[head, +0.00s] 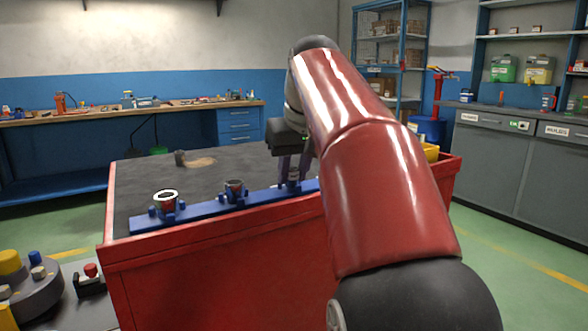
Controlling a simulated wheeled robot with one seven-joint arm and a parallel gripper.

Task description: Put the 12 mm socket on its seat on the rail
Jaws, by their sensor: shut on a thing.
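The blue rail (210,209) lies along the front edge of the red cart's dark top. A large bright-rimmed socket (165,200) stands at its left end, and a smaller, darker socket (235,191) stands near its middle. My gripper (293,175) points down over the right part of the rail, right of the middle socket. It is shut on a small socket, taken as the 12 mm one, mostly hidden between the fingers. I cannot tell whether that socket touches the rail or its seat. My red arm hides the rail's right end. No size marks are readable.
A small dark piece (180,158) stands farther back on the cart top (140,182), beside a tan patch (202,162). The top behind the rail is otherwise mostly clear. A yellow item (431,152) shows right of my arm. A workbench (190,106) runs along the back wall.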

